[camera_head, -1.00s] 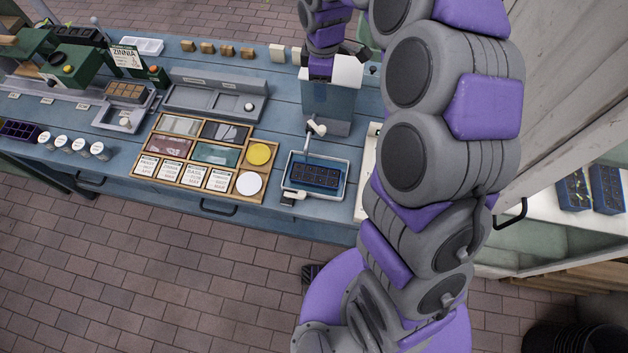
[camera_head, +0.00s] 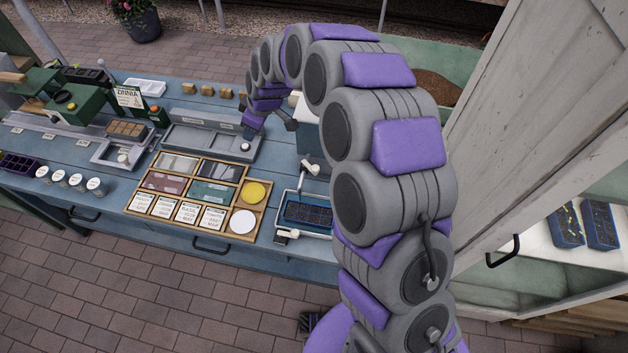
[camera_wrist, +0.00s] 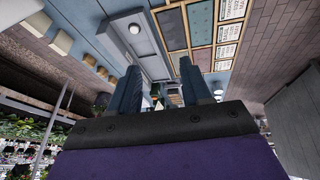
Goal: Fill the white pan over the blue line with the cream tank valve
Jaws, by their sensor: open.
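The white pan (camera_head: 304,233) stands at the bench's front edge with a dark celled seed tray (camera_head: 308,213) in it; my arm covers its right end. No blue line is clear at this size. The tank (camera_head: 312,142) stands behind the pan, mostly hidden by my arm. A cream valve handle (camera_head: 310,167) sits low on the tank, above a thin spout. A second cream handle (camera_head: 287,235) is at the pan's front. My gripper (camera_head: 268,134) is open and empty, left of the tank and behind the valve. Its spread fingers show in the wrist view (camera_wrist: 160,78).
A grey two-part tray (camera_head: 205,145) lies just left of my gripper. A wooden divided box (camera_head: 262,208) with seed packets and round lids sits left of the pan. Small wooden blocks (camera_head: 205,91) line the back. A cabinet (camera_head: 520,130) stands close on the right.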

